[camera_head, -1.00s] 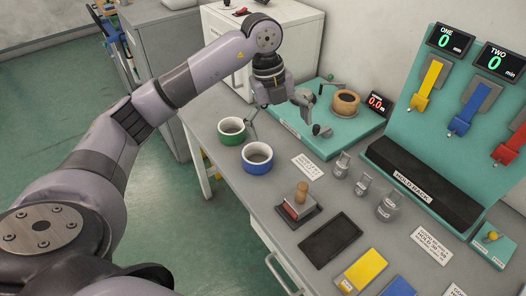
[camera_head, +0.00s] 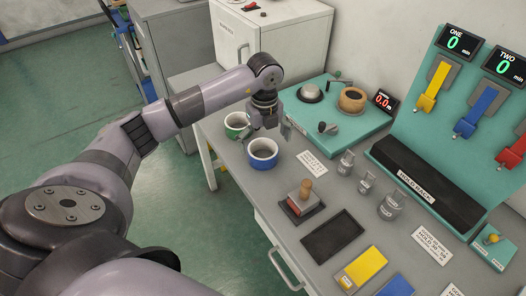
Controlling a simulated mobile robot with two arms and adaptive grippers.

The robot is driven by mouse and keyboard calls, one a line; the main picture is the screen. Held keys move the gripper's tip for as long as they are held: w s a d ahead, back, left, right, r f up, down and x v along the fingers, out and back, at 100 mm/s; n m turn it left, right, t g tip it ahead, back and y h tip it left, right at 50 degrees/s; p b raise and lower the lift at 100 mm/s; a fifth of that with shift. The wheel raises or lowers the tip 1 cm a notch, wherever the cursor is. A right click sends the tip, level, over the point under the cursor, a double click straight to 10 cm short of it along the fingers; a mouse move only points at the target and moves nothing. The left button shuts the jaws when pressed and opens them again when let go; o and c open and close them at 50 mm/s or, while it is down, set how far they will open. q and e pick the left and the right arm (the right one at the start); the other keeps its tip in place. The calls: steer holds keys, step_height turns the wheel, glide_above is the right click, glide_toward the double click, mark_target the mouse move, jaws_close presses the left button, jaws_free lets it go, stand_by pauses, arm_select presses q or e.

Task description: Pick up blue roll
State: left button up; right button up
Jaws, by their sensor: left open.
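The blue roll (camera_head: 262,158) is a short blue ring with a white rim and stands on the grey table near its left edge. The green roll (camera_head: 236,128) stands just behind and left of it, partly covered by my gripper. My left gripper (camera_head: 268,131) points down, with its fingers spread and nothing between them. It appears just above and behind the blue roll. Whether a finger touches either roll cannot be told. My right gripper is not in view.
Behind is a teal winding station (camera_head: 335,118) with a tan roll (camera_head: 352,98). To the right are several metal weights (camera_head: 346,161), a wooden-handled stamp (camera_head: 304,200) and a black tray (camera_head: 332,236). A teal rack (camera_head: 440,125) with timers stands at the right.

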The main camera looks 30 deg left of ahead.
arm_select(q)
steer(key=f+p, duration=0.1)
steer(key=f, duration=0.3)
steer(key=shift+w+a+f+p, duration=0.15)
steer(key=shift+a+f+p, duration=0.05)
steer(key=shift+p, duration=0.2)
steer(key=shift+f, duration=0.45)
steer(key=c, duration=1.2)
steer(key=shift+c, duration=0.4)
steer(key=shift+r, duration=0.15)
